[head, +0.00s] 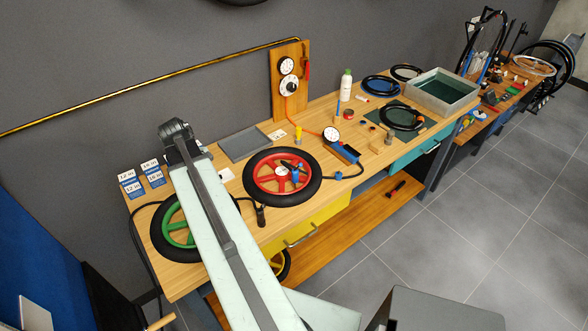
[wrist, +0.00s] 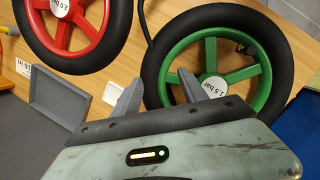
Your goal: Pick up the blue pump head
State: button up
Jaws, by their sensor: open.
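A small blue piece that looks like the blue pump head (head: 338,176) lies on the bench right of the red wheel, at the end of a short black hose. Another small blue and black piece (head: 282,171) shows at the red wheel's hub; I cannot tell which is the pump head. Neither is clear in the wrist view. My gripper (wrist: 158,92) is open and empty, above the bench by the green wheel (wrist: 262,72). In the head view my gripper (head: 176,130) is at the left, well away from both blue pieces, its fingertips mostly hidden.
The red wheel (head: 250,178) lies mid-bench and also shows in the wrist view (wrist: 92,50). A grey tray (head: 245,143), a blue pump body with gauge (head: 345,152) and a gauge board (head: 303,100) stand around it. Blue-and-white cards (head: 130,185) lie left.

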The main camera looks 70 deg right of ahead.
jog(key=s+d+r+g+p, duration=0.1)
jog(key=s+d+r+p, duration=0.15)
jog(key=s+d, duration=0.95)
jog(key=r+g, duration=0.1)
jog(key=r, duration=0.1)
send_over(293, 170)
jog(key=w, duration=0.2)
jog(key=shift+w+a+f+n+y, duration=0.1)
jog(key=shift+w+a+n+y, duration=0.05)
jog(key=shift+n+y, duration=0.2)
jog(key=b+x, duration=0.8)
jog(key=shift+w+f, duration=0.1)
grip_shut()
